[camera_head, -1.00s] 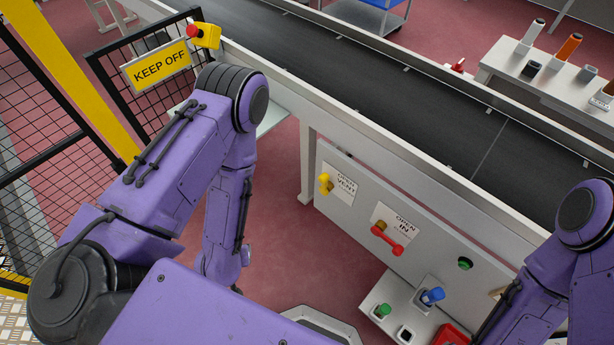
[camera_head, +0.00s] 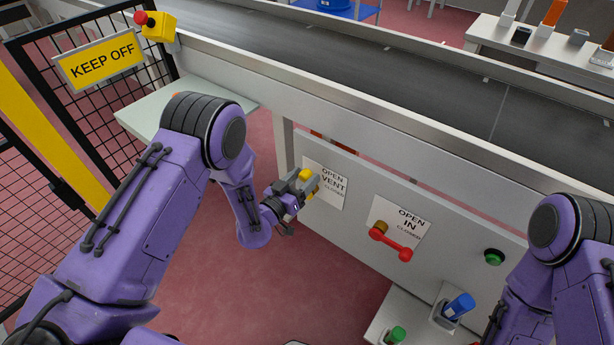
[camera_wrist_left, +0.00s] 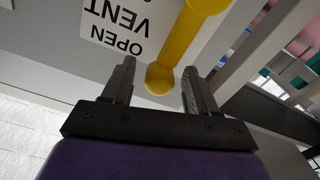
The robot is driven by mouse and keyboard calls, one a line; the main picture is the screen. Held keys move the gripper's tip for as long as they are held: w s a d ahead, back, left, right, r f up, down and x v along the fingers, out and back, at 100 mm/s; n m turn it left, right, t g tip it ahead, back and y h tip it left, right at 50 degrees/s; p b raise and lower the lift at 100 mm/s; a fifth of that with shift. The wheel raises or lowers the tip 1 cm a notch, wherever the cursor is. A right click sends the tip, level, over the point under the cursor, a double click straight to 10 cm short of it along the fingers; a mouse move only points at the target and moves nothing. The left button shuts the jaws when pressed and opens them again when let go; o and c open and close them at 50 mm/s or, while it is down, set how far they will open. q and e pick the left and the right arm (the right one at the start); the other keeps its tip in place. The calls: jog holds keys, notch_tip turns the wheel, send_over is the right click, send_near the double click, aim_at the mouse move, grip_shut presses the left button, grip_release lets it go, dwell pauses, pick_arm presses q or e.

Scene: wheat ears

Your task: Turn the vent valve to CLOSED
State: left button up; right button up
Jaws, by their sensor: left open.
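The vent valve has a yellow handle (camera_head: 306,175) on the grey panel, beside a white label (camera_head: 333,184) reading OPEN, VENT, CLOSED. My left gripper (camera_head: 303,187) is at the handle and partly hides it. In the left wrist view the handle (camera_wrist_left: 178,48) runs from the upper right down to a rounded end. That end lies between the two open fingers (camera_wrist_left: 160,72), with gaps visible on both sides. The label (camera_wrist_left: 120,25) shows upside down there. My right arm is at the right edge of the head view, its gripper out of sight.
A red IN valve (camera_head: 393,243) with its own label sits right of the vent valve. A green button (camera_head: 494,257) is farther right. A shelf below holds a blue part (camera_head: 459,306) and a green part (camera_head: 397,335). The conveyor (camera_head: 400,80) runs above the panel.

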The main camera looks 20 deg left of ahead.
pick_arm(q)
jog(key=shift+x, duration=1.1)
jog(key=shift+s, duration=0.1)
grip_shut()
